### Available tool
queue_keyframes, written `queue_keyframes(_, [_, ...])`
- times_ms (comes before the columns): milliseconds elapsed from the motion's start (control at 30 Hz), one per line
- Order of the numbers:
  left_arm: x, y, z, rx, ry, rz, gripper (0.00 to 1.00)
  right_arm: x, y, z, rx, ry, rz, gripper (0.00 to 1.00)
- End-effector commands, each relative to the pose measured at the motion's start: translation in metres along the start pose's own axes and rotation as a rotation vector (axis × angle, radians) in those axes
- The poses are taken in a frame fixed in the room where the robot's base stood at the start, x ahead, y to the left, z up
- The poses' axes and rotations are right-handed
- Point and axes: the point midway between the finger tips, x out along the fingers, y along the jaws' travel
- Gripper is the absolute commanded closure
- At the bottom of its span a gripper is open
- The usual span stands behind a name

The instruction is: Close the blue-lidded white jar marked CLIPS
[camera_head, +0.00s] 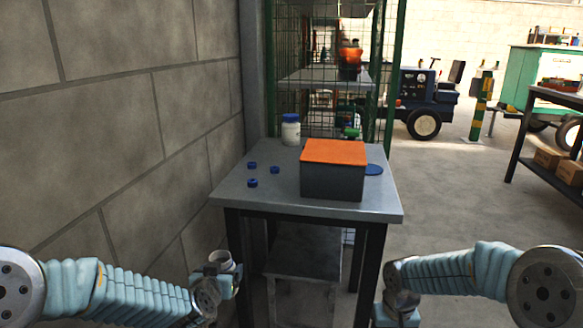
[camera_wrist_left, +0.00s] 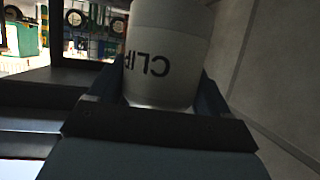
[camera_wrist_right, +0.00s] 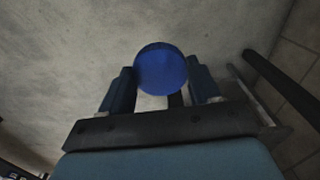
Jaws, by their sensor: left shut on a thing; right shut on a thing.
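The white jar marked CLIPS (camera_wrist_left: 168,50) is held in my left gripper (camera_wrist_left: 155,90), one finger on each side; the lettering looks upside down in the left wrist view. In the head view, the jar (camera_head: 221,258) is below table height, left of the table, and its top shows no lid. My right gripper (camera_wrist_right: 162,85) is shut on a round blue lid (camera_wrist_right: 161,68), seen in the right wrist view. The right gripper's fingertips and this lid do not show in the head view. The jar and lid are well apart.
The grey table (camera_head: 385,207) holds a dark box with an orange top (camera_head: 333,152), a blue-lidded white jar (camera_head: 290,130), several small blue caps (camera_head: 252,167) and a flat blue disc (camera_head: 374,169). A block wall (camera_head: 110,130) stands at the left. Space between my arms is free before the table.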

Motion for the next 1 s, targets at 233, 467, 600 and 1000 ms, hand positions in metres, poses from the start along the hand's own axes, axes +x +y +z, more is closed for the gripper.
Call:
queue_keyframes(233, [-0.002, 0.013, 0.0, 0.001, 0.003, 0.005, 0.77, -0.001, 0.0, 0.0, -0.001, 0.0, 0.0, 0.65])
queue_keyframes(467, [-0.013, 0.068, 0.004, 0.003, 0.002, 0.009, 0.77, -0.001, 0.0, 0.0, -0.001, 0.0, 0.0, 0.65])
queue_keyframes(600, [-0.02, 0.11, 0.007, 0.002, 0.001, 0.008, 0.77, -0.001, 0.0, 0.0, -0.002, 0.0, 0.0, 0.65])
queue_keyframes(1000, [-0.036, 0.194, 0.014, 0.0, 0.001, 0.002, 0.77, -0.001, 0.0, 0.0, -0.002, 0.0, 0.0, 0.65])
